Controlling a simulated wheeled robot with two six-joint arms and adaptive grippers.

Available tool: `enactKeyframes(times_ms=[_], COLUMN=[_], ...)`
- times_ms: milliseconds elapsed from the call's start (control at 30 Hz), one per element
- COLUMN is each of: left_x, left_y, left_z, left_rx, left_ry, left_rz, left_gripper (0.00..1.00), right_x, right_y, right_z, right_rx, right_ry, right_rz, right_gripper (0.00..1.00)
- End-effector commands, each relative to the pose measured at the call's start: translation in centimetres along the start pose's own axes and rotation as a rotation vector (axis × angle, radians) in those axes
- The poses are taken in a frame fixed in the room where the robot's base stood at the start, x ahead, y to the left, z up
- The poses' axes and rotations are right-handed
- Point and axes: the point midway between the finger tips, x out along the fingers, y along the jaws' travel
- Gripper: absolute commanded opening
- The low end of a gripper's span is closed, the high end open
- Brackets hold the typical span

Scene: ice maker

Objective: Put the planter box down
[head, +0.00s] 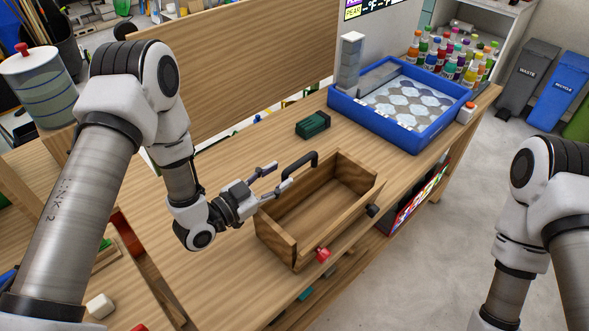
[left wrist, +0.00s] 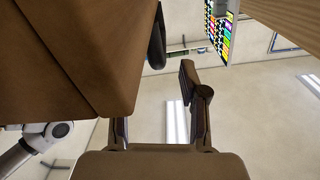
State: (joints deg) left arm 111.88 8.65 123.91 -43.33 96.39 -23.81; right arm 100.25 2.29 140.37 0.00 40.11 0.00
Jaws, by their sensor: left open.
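The planter box (head: 340,172) is an open, empty wooden box. It appears to rest upright on the wooden table, close to its front edge. A black handle (head: 301,163) shows on its far left side, and a dark knob (head: 372,210) shows at its right. My left gripper (head: 277,178) is open at the box's left side, near the handle, with nothing seen between its fingers. In the left wrist view the brown box wall (left wrist: 75,60) fills the upper left, with the handle (left wrist: 157,42) beside the open fingers (left wrist: 157,112). My right gripper is out of view.
A blue tray (head: 350,107) with a patterned inside stands further back on the table (head: 235,165). A dark green block (head: 312,124) lies between it and the box. Several colorful bottles (head: 450,58) stand behind the tray. A red object (head: 322,254) shows at the box's front.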

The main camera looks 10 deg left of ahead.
Motion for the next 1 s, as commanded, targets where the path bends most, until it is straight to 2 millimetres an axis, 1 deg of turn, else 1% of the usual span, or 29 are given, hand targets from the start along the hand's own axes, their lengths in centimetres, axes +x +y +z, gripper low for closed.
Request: enactKeyframes(times_ms=[33, 100, 200, 267, 1000], left_x=[-1.3, -2.8, -4.1, -4.4, -4.6], left_y=[-0.1, -0.1, -0.1, 0.0, 0.0], left_z=[0.3, 0.2, 0.1, 0.0, 0.0], left_rx=[-0.005, -0.005, -0.003, -0.001, 0.0], left_ry=[0.0, -0.001, 0.0, 0.001, 0.001], left_rz=[-0.006, -0.006, -0.003, -0.002, 0.0], left_gripper=[0.43, 0.43, 0.43, 0.43, 0.43], right_x=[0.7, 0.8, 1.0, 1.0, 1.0], right_y=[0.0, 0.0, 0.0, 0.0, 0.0], right_z=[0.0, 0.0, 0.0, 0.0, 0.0], right_rx=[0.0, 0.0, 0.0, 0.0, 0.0], right_ry=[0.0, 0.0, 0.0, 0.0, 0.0], right_rz=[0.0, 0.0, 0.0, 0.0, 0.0], right_gripper=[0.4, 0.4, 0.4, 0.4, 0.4])
